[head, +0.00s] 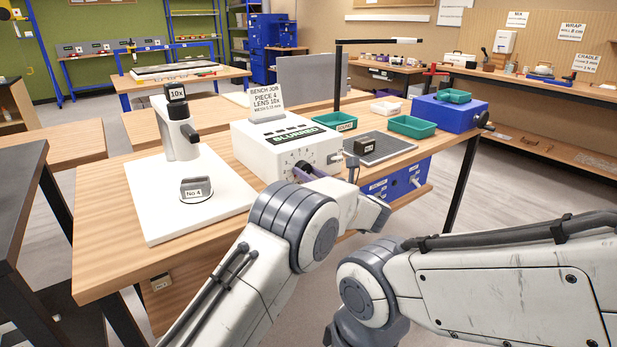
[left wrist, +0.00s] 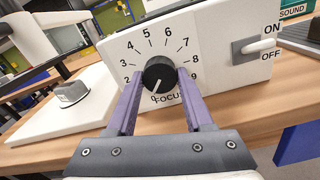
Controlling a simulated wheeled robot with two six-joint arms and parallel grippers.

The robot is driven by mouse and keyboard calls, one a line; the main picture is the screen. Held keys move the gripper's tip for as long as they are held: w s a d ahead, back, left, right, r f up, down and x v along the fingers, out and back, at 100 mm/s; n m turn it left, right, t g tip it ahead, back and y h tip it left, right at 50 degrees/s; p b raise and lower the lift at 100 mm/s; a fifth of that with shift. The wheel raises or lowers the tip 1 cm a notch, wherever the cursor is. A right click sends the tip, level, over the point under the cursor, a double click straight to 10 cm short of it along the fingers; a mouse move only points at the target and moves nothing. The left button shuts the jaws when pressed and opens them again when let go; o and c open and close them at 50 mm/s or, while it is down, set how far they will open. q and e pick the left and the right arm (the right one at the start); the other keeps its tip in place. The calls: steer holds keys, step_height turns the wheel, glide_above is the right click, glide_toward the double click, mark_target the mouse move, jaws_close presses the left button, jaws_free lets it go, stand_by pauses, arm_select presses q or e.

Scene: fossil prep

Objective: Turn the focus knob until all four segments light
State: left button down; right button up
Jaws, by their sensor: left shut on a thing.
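The white focus box (head: 262,150) stands on the wooden bench. Its dark display (head: 295,134) reads BLURRED in green; I cannot make out separate segments. The black focus knob (left wrist: 159,73) is on its front, inside a printed scale. The knob's white line points down and slightly left, near the 0. My left gripper (head: 306,172) is at the box front. In the left wrist view its two purple fingers (left wrist: 160,84) are shut on the knob, one on each side. My right arm shows, but its gripper is out of view.
A microscope (head: 181,135) marked 10x stands left on a white base, with a grey piece (head: 195,187) labelled No 4. An ON/OFF switch (left wrist: 258,45) is right of the knob. Green trays (head: 411,127) and a dark mat (head: 384,146) lie to the right.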

arm_select(q)
steer(key=m+b, duration=0.1)
steer(key=m, duration=0.2)
steer(key=shift+m, duration=0.4)
steer(key=m, duration=0.3)
steer(key=shift+m, duration=0.3)
steer(key=m+p, duration=0.1)
steer(key=m, duration=0.3)
steer(key=shift+r, duration=0.15)
steer(key=m+p, duration=0.2)
steer(key=m, duration=0.3)
steer(key=m+p, duration=0.3)
steer(key=m, duration=0.2)
steer(key=shift+r+m, duration=0.1)
steer(key=shift+m, duration=0.2)
steer(key=m+p, duration=0.3)
steer(key=m, duration=0.2)
steer(key=m+p, duration=0.2)
steer(key=m, duration=0.3)
steer(key=shift+m, duration=0.4)
steer(key=m+p, duration=0.2)
steer(key=m, duration=0.2)
steer(key=shift+m, duration=0.4)
